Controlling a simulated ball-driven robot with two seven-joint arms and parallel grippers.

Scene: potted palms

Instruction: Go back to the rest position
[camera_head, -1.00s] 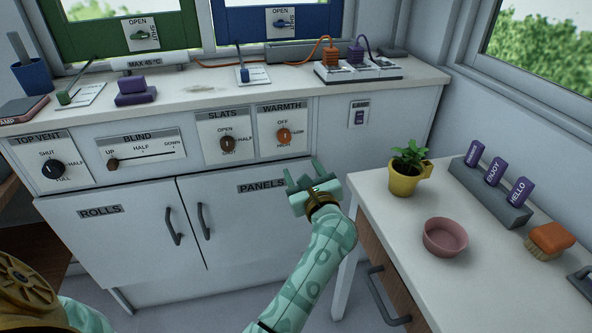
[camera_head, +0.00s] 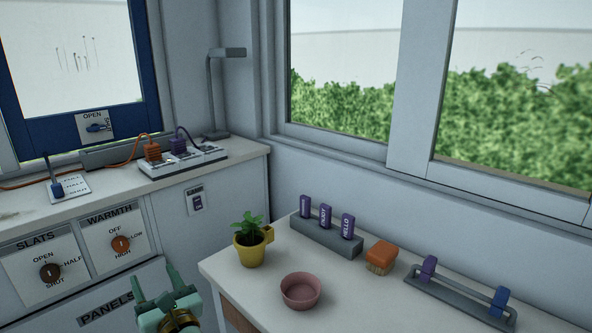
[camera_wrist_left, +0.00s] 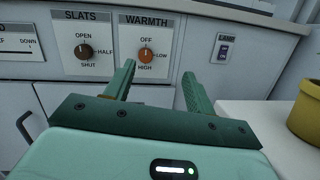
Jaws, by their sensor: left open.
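My left gripper (camera_head: 155,281) is mint green and shows at the bottom of the head view, pointing up. Its two fingers are apart with nothing between them. It is in front of the white cabinet, left of the white side table (camera_head: 262,290). In the left wrist view the open fingers (camera_wrist_left: 158,74) point toward the cabinet front, below the WARMTH dial (camera_wrist_left: 146,54) and apart from it. The WARMTH dial (camera_head: 121,244) also shows in the head view, with its pointer near upright. My right gripper is not in view.
The side table holds a yellow potted plant (camera_head: 251,250), a pink bowl (camera_head: 301,291), a rack with purple tags (camera_head: 326,238), an orange brush (camera_head: 381,256) and a grey rail (camera_head: 460,300). A power strip (camera_head: 183,161) lies on the counter. The SLATS dial (camera_head: 50,271) is at left.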

